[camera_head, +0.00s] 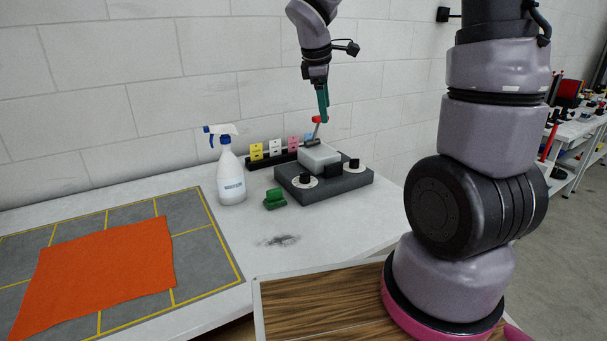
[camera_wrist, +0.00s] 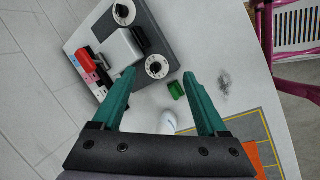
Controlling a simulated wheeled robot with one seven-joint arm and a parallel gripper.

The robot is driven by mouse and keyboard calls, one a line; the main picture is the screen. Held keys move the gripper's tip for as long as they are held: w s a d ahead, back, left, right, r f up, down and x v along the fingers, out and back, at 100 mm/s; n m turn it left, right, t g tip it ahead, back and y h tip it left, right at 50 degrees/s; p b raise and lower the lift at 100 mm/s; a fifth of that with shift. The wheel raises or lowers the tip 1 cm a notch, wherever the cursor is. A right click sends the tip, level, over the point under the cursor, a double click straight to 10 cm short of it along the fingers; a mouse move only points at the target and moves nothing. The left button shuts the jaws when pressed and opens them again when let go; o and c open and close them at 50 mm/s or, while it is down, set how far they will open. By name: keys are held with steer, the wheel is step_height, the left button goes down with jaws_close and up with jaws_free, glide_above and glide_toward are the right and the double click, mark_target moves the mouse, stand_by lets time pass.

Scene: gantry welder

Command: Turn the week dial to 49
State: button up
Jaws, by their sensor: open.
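The dark grey stamping device (camera_head: 335,190) stands on the white table with two round white dials with black knobs. The left dial (camera_head: 305,181) also shows in the wrist view (camera_wrist: 157,66), and the right dial (camera_head: 354,165) shows there near the top edge (camera_wrist: 124,11). I cannot read their markings, nor tell which is the week dial. My gripper (camera_head: 324,116) is open and empty, above the device near the red-tipped lever (camera_head: 317,120). In the wrist view its green fingers (camera_wrist: 161,73) spread either side of the left dial in the picture, apart from it.
A spray bottle (camera_head: 231,178) and a green block (camera_head: 274,198) stand left of the device. Coloured cards (camera_head: 256,151) stand in a black rack behind it. An orange cloth (camera_head: 95,270) lies on a grey mat (camera_head: 195,205). The table front has a dark smudge.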

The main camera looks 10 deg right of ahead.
steer(key=w+a+f+n, duration=0.3)
steer(key=w+f+n, duration=0.3)
steer(key=f, duration=0.1)
steer(key=n+h, duration=0.1)
steer(key=n, duration=0.4)
glide_toward(305, 177)
steer(key=shift+g, duration=0.3)
steer(key=x, duration=0.4)
steer(key=w+x, duration=0.1)
steer(key=x, duration=0.3)
steer(key=shift+w+d+f, duration=0.1)
steer(key=shift+w+f, duration=0.1)
steer(key=shift+w, duration=0.05)
jaws_close()
